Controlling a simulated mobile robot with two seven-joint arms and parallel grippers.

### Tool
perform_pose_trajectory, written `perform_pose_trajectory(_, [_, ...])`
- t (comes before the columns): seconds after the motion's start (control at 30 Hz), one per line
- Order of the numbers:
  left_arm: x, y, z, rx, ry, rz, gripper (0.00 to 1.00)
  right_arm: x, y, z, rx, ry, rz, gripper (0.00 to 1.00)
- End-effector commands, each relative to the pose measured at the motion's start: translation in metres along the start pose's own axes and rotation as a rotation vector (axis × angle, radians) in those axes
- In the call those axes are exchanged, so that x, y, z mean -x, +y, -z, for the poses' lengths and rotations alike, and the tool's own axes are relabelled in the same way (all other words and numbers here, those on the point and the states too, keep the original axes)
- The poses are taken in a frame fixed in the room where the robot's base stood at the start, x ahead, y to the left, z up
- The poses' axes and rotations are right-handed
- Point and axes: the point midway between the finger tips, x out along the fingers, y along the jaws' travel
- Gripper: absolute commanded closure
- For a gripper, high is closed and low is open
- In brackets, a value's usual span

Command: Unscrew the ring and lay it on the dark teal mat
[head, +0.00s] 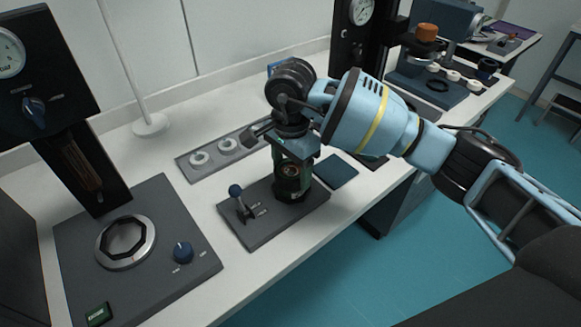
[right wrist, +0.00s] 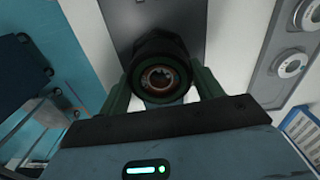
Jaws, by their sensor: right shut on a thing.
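A dark upright holder with a round black ring (right wrist: 160,66) around its open top stands on a grey base plate (head: 250,228). In the right wrist view, a coppery, shiny opening shows inside the ring. My right gripper (head: 292,180) points straight down over the holder. Its green fingers are shut on the ring from both sides; they also show in the right wrist view (right wrist: 160,85). The ring is partly hidden by the fingers in the head view. The dark teal mat (head: 335,172) lies flat and bare on the white bench, just right of the holder. My left gripper is not in view.
A grey tray (head: 190,172) with pale rings lies behind. A station with a dial and an octagonal opening (head: 125,242) is at left. The bench's front edge runs close to the base plate.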

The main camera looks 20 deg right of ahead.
Motion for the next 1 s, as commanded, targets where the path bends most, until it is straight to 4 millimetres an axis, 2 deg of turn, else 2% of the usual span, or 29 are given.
perform_pose_trajectory(0.03, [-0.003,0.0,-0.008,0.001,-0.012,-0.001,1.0,-0.004,0.0,0.001,0.061,0.0,-0.002,0.57])
perform_pose_trajectory(0.2, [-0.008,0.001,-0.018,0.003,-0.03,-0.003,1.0,-0.004,0.0,0.001,0.278,0.0,-0.001,0.57])
perform_pose_trajectory(1.0, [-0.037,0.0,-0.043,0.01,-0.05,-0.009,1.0,-0.002,0.0,0.0,1.245,-0.002,-0.001,0.57])
